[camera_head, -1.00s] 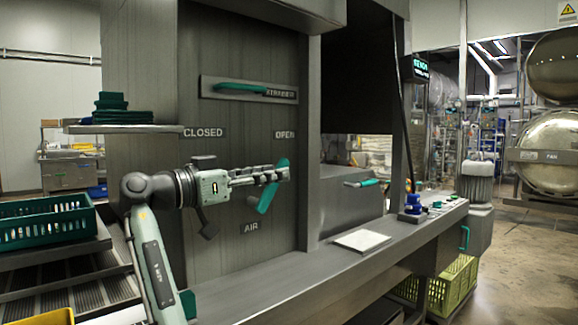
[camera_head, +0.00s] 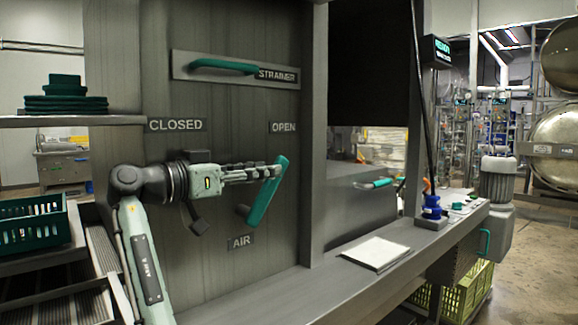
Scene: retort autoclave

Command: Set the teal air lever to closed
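The teal air lever (camera_head: 265,197) is on the grey machine panel, above the AIR label (camera_head: 240,241). It slants up and to the right, its upper end below the OPEN label (camera_head: 284,127). The CLOSED label (camera_head: 176,125) is at the panel's upper left. The finger gap is not visible from this side.
A teal strainer handle (camera_head: 225,65) is on a plate above. A ledge (camera_head: 300,290) with a white pad (camera_head: 376,252) and blue knob (camera_head: 432,207) runs along the front right. A shelf (camera_head: 70,121) and a green crate (camera_head: 35,240) are at the left.

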